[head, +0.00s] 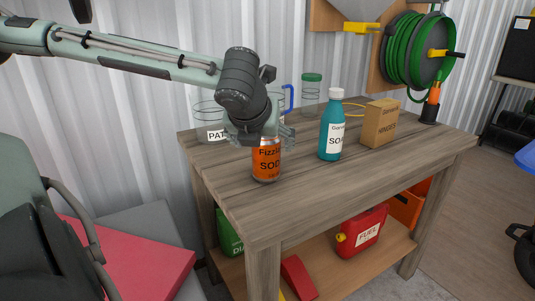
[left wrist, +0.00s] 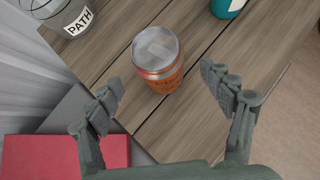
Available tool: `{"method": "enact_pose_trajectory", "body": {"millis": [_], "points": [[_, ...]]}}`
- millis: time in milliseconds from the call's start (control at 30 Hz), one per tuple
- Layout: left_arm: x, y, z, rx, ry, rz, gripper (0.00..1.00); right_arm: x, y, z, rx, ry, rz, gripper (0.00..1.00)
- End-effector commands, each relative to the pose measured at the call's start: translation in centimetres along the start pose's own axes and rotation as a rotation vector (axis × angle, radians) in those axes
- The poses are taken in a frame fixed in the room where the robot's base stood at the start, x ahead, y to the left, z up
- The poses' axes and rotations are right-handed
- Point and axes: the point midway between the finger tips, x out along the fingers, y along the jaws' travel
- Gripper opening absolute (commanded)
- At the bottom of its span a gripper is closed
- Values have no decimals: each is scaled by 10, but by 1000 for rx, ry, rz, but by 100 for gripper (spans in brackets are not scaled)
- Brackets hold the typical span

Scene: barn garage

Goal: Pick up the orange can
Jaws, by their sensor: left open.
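The orange can (head: 266,163) stands upright near the left end of the wooden workbench (head: 225,176). It is labelled as soda. My left gripper (head: 262,139) is just above and behind the can in the head view and hides its top. In the left wrist view the can (left wrist: 159,68) stands ahead of the two fingers, a little left of the middle between them. Its silver top shows. The left gripper (left wrist: 168,98) is open with nothing between its fingertips. My right gripper is not in view.
A teal bottle (head: 330,128) and a cardboard hinges box (head: 379,124) stand right of the can. Clear containers (head: 212,122) stand behind my gripper. A red fuel can (head: 362,232) sits on the lower shelf. The bench's front right is bare.

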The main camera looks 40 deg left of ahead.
Motion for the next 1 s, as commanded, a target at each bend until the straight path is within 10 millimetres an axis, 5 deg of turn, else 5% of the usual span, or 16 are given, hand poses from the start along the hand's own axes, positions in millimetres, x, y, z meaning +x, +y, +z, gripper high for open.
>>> {"method": "enact_pose_trajectory", "body": {"millis": [400,700,1000], "points": [[57,0,-2,0,2,2,80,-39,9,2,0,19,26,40],[62,0,-1,0,0,1,80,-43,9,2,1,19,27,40],[62,0,-1,0,0,1,44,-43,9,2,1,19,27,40]]}}
